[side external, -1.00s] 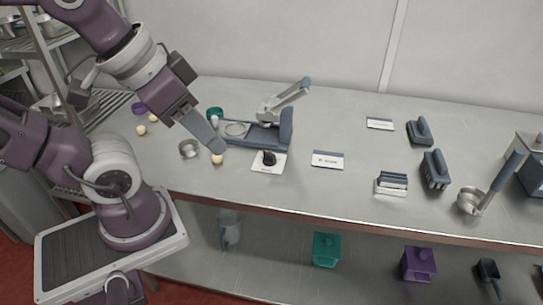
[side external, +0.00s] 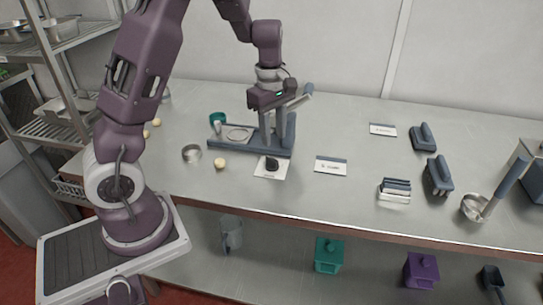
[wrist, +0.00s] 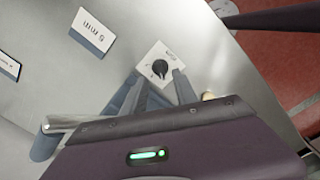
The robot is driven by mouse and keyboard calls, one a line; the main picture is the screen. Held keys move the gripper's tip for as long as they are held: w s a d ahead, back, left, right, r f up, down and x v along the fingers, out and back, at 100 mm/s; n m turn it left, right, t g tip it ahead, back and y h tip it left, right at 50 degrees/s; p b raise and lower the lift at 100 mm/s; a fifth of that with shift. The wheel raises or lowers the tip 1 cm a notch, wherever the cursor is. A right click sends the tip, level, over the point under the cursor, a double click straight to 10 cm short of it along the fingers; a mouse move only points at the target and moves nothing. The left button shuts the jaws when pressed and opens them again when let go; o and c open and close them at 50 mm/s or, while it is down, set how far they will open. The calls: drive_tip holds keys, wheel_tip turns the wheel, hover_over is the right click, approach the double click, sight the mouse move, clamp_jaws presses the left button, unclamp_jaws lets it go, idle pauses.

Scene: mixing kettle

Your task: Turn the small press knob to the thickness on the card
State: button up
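The small black press knob (side external: 271,163) stands on a white plate (side external: 264,173) in front of the blue-grey press (side external: 226,142). In the wrist view the knob (wrist: 160,67) and its white plate show ahead of my fingers; the dial marks are too small to read. My gripper (side external: 272,144) points down over the front of the press, behind and above the knob. Its fingers (wrist: 160,84) are apart with nothing between them. A white card (side external: 331,167) stands right of the knob; in the wrist view the card (wrist: 92,29) shows a rotated number in mm, its digit unclear.
A steel ring (side external: 191,153) and a dough ball (side external: 220,163) lie left of the knob. The press handle (side external: 302,97) rises close beside my gripper. Another card (side external: 382,130) and several tools stand farther right. The table between knob and card is clear.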

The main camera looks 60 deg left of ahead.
sight(271, 158)
drive_tip(key=shift+n, duration=0.5)
drive_tip(key=f, duration=0.3)
drive_tip(key=a+f, duration=0.1)
drive_tip(key=f, duration=0.5)
drive_tip(key=shift+w+a, duration=0.15)
drive_tip(key=shift+a, duration=0.05)
drive_tip(key=shift+r, duration=0.1)
clamp_jaws()
